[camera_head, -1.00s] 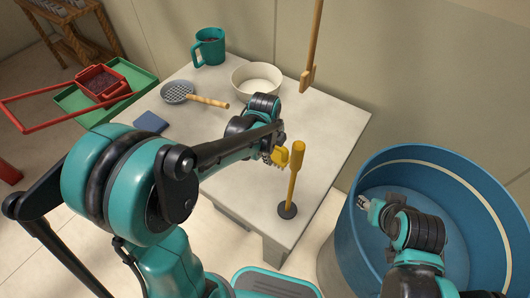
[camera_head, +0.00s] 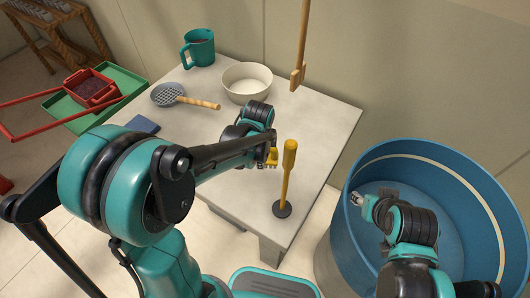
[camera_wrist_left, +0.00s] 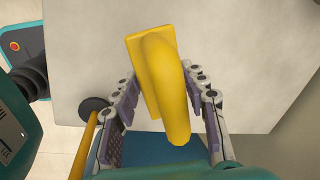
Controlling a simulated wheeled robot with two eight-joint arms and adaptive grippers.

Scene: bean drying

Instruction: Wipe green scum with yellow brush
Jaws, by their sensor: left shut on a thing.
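My left gripper (camera_head: 262,157) is shut on the yellow brush (camera_head: 271,158), above the near right part of the pale table (camera_head: 320,125). In the left wrist view the brush (camera_wrist_left: 160,85) lies between the two fingers, its flat block behind a thick rounded grip. A yellow post (camera_head: 287,175) on a round dark base (camera_head: 282,209) stands just right of the gripper at the table's near edge. My right gripper (camera_head: 359,198) is over the inside of the blue tub (camera_head: 356,235); its finger gap is too small to judge. I see no green scum.
A white bowl (camera_head: 247,92), a teal mug (camera_head: 199,48), a strainer (camera_head: 168,95) and a blue block (camera_head: 143,124) stand on the table. A wooden-handled tool (camera_head: 299,77) rises at the back edge. A green tray (camera_head: 120,80) with a red container (camera_head: 93,90) is left.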

